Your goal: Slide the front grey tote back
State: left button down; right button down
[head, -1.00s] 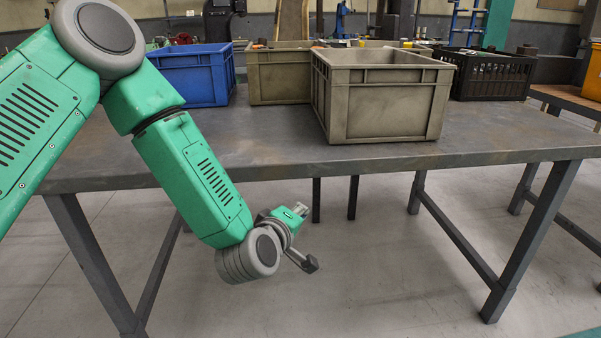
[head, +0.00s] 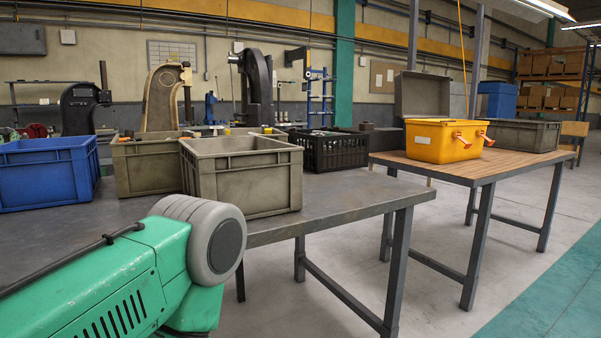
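The front grey tote (head: 258,186) is an open-topped, empty-looking grey box. It stands upright on the dark metal table (head: 330,197), close to its front edge. Behind it and to the left is a second grey tote (head: 146,172), partly hidden by the front one. My green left arm comes in from the lower left, in front of the table and to the left of the front tote. Its gripper is outside the picture. My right gripper is not in view either.
A blue bin (head: 45,176) stands at the left, a black crate (head: 335,151) behind right of the front tote. A wooden-topped table (head: 470,168) at the right holds a yellow box (head: 440,143) and another grey tote (head: 525,134). The metal table's right front is clear.

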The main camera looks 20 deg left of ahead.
aim_at(262, 177)
jog(key=i+j+z, duration=0.15)
jog(key=j+z, duration=0.25)
jog(key=i+j+z, duration=0.1)
jog(key=j+z, duration=0.65)
jog(key=i+j, duration=0.05)
jog(key=j, duration=0.05)
